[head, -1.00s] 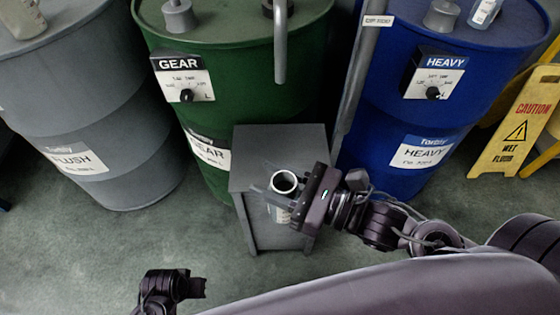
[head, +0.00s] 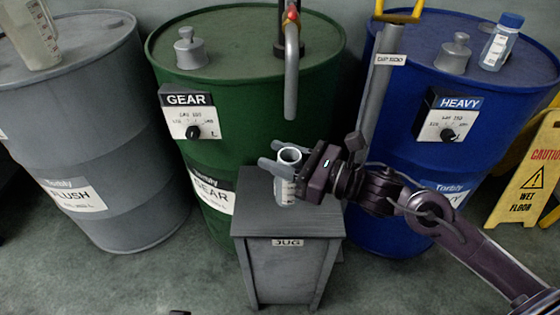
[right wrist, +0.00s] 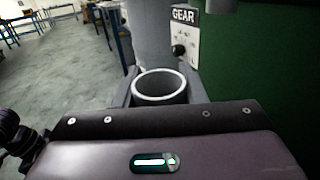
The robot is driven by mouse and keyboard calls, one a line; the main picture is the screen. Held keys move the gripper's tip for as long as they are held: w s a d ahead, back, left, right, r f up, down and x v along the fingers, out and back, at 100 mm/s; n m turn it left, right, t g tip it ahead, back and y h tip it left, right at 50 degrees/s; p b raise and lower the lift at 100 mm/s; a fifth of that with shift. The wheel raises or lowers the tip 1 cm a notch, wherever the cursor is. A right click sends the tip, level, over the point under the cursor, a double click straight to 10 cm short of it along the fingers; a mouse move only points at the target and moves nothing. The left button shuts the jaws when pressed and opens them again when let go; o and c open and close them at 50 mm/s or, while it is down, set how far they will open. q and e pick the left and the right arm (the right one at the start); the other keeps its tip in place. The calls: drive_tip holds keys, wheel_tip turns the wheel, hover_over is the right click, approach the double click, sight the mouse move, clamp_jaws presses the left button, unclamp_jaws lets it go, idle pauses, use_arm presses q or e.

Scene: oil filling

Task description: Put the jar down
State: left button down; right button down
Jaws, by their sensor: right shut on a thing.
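The jar (head: 286,188) is a small clear-looking cylinder with a pale rim and a label, upright in the head view. My right gripper (head: 271,154) comes in from the right and is shut on the jar, one finger on each side. In the right wrist view the jar's open round mouth (right wrist: 160,86) shows between the fingers. The jar is over the top of the grey stand (head: 315,222) marked JUG; I cannot tell whether its base touches the top. My left gripper is not in view.
The green GEAR drum (head: 240,105) stands behind the stand, with a grey spout (head: 291,75) hanging above. The blue HEAVY drum (head: 400,170) is behind right and the grey FLUSH drum (head: 75,110) left. A blue-capped bottle (head: 500,45) and a measuring jug (head: 32,38) sit on drums.

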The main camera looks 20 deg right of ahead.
drive_tip(key=w+d, duration=0.1)
drive_tip(key=w, duration=0.4)
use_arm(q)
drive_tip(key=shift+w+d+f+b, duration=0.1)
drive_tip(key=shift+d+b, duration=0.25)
use_arm(e)
wheel_tip(320, 180, down, 7)
drive_tip(key=shift+w+d, duration=0.25)
drive_tip(key=shift+f, duration=0.1)
drive_tip(key=shift+f, duration=0.1)
drive_tip(key=c, duration=0.9)
unclamp_jaws()
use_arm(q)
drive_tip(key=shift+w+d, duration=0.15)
